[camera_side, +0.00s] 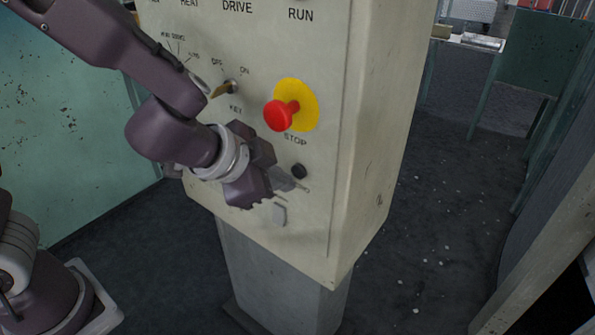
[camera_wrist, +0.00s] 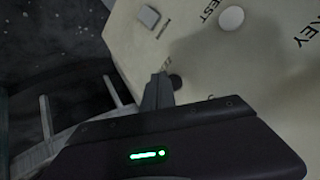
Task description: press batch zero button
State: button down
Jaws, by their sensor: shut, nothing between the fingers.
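The control panel (camera_side: 330,120) is a cream box with labelled controls. A black round button (camera_side: 299,171) sits low on its face, below the red stop button; it also shows in the wrist view (camera_wrist: 176,82), partly hidden by my fingers. A grey square button (camera_side: 280,214) is lower down and shows in the wrist view (camera_wrist: 149,16). Their small labels are too small or covered to read, so I cannot tell which is batch zero. My gripper (camera_side: 298,187) is shut and empty, its tips beside the black button. I cannot tell whether they touch the panel.
A red mushroom stop button (camera_side: 279,115) on a yellow disc juts out above my gripper. A key switch (camera_side: 229,87) is to its upper left. A white round button (camera_wrist: 231,18) labelled TEST shows in the wrist view. Open floor (camera_side: 430,220) lies right of the panel.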

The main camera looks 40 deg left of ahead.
jog(key=shift+s, duration=0.1)
jog(key=shift+s, duration=2.45)
jog(key=s+a+r+n+g+y, duration=0.1)
jog(key=s+a+r+n+y, duration=0.15)
jog(key=a, duration=0.45)
jog(key=s+a+r+n+y, duration=0.2)
jog(key=s+a+r+n, duration=0.15)
jog(key=a, duration=0.35)
jog(key=s+d+r+n+g+h, duration=0.2)
jog(key=s+d+h, duration=0.1)
jog(key=s, duration=0.7)
jog(key=shift+d+n, duration=0.15)
jog(key=shift+n, duration=0.15)
